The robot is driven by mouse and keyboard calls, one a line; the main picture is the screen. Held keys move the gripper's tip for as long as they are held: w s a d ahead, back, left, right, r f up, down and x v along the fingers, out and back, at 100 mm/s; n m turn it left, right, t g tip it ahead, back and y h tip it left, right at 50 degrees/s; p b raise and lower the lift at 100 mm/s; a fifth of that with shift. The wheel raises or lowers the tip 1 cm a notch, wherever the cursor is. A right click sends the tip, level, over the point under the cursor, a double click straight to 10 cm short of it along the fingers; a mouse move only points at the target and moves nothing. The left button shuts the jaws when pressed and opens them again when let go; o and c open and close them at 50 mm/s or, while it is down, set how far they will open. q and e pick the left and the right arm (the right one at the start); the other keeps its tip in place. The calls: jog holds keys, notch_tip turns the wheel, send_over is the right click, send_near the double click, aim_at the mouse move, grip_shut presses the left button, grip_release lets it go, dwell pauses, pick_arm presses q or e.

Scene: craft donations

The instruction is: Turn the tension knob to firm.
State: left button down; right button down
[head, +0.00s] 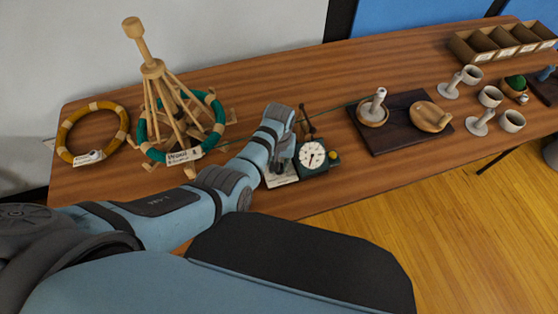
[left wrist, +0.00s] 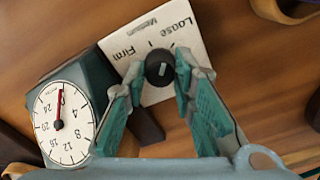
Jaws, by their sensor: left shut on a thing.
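The tension knob (left wrist: 160,68) is a small black round knob with a short pale mark, on a white card (left wrist: 197,47) reading Loose, Medium and Firm. In the left wrist view the mark stands nearly upright; I cannot tell which label it points to. My left gripper (left wrist: 160,78) has its two green-padded fingers on either side of the knob, shut on it. In the head view my left gripper (head: 278,166) is over the card (head: 284,181) and hides the knob. My right gripper is not in view.
A dark green box with a white dial (head: 312,156) stands right beside the card; its red needle (left wrist: 59,108) shows in the wrist view. A wooden yarn swift (head: 152,68) with green yarn stands left. A dark board (head: 390,142) and several cups are to the right.

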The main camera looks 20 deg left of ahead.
pick_arm(q)
jog(key=n+p, duration=0.1)
jog(key=n, duration=0.3)
jog(key=shift+n, duration=0.3)
jog(key=n+p, duration=0.1)
jog(key=n, duration=0.9)
jog(key=shift+n, duration=0.4)
jog(key=n, duration=0.4)
jog(key=shift+n, duration=0.4)
jog(key=c, duration=1.3)
grip_release()
